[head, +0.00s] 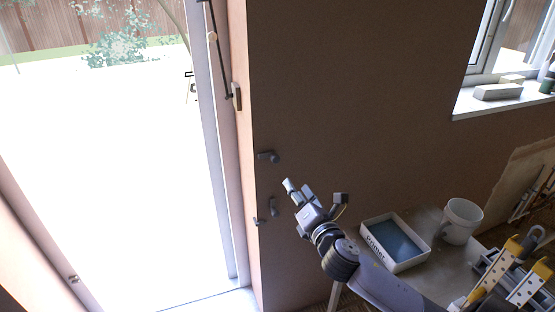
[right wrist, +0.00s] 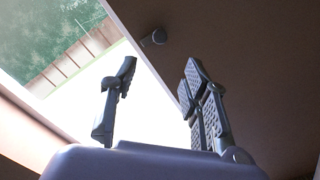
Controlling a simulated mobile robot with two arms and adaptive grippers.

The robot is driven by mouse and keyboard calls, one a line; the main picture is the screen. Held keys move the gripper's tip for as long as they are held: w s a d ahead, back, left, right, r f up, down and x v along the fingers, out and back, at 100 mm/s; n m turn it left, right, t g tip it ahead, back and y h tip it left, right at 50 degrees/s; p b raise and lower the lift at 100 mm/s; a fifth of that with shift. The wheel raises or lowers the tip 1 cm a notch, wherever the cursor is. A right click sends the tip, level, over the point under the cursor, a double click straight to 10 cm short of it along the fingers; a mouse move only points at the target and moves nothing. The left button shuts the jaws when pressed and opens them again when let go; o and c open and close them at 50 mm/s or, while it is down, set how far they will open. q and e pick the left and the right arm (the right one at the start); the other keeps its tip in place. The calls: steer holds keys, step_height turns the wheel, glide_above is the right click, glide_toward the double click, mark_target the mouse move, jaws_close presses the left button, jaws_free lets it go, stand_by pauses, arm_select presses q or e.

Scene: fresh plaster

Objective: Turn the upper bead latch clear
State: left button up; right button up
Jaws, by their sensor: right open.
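The upper bead latch (head: 268,157), a small dark grey handle, sits on the brown wall beside the doorway edge. It appears to point right. A similar dark fitting (head: 273,206) sits lower on the wall, with a small one (head: 257,221) to its left. My right gripper (head: 298,188) is open and empty, below and right of the upper latch, apart from it. In the right wrist view, the open fingers (right wrist: 160,80) point up toward a dark rounded latch (right wrist: 155,37) beyond the tips; it is probably the upper one. My left gripper is out of view.
A bright open doorway (head: 110,170) is at the left. A white tray (head: 371,248) with blue-grey content and a white bucket (head: 461,221) stand low at right. A window sill (head: 495,105) holds blocks. The wall above the gripper is clear.

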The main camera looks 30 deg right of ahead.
mark_target(277, 161)
steer(key=p+x, duration=0.2)
steer(key=x, duration=1.3)
steer(key=shift+w+a, duration=0.1)
steer(key=shift+c, duration=0.6)
jaws_close()
